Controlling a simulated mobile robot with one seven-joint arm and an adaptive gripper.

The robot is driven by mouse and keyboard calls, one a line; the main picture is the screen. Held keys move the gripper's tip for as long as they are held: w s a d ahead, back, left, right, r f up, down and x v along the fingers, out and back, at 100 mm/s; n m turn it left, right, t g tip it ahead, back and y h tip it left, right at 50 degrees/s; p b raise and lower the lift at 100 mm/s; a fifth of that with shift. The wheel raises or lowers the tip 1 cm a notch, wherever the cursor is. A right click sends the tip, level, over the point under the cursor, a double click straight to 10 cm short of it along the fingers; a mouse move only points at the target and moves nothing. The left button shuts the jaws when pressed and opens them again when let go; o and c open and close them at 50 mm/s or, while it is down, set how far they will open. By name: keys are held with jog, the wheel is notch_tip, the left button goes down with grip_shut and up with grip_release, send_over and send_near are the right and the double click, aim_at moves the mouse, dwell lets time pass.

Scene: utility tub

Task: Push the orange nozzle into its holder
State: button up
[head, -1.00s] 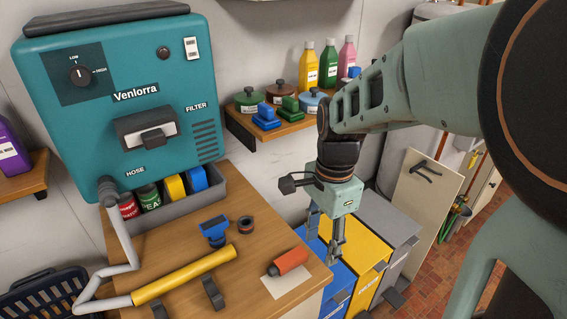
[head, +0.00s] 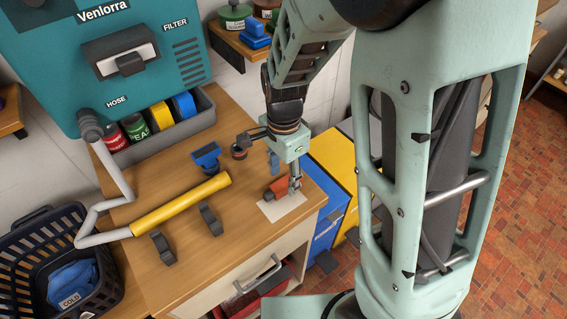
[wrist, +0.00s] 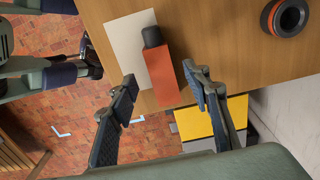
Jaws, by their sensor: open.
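The orange nozzle (head: 278,188) with a dark end lies on a white card (head: 285,208) near the right end of the wooden worktop. It also shows in the wrist view (wrist: 163,77). My gripper (head: 285,176) is open, pointing down over the nozzle. In the wrist view my gripper (wrist: 160,76) has one finger on each side of the nozzle, with gaps visible; I cannot tell how far above it they are. A dark round ring (wrist: 286,16) with an orange inner band sits on the worktop; it may be the holder, but I cannot tell.
A yellow tube (head: 180,207) on a grey hose lies across the worktop. Two dark clips (head: 162,248) (head: 210,219) stand in front of it. A blue tool (head: 206,157) lies behind. Blue and yellow bins (head: 336,154) stand beyond the right edge. A dark basket (head: 104,290) is at left.

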aim_at(282, 184)
notch_tip(282, 184, down, 3)
jog(key=shift+a+f, duration=0.1)
jog(key=shift+a, duration=0.05)
grip_shut()
dwell(0.4)
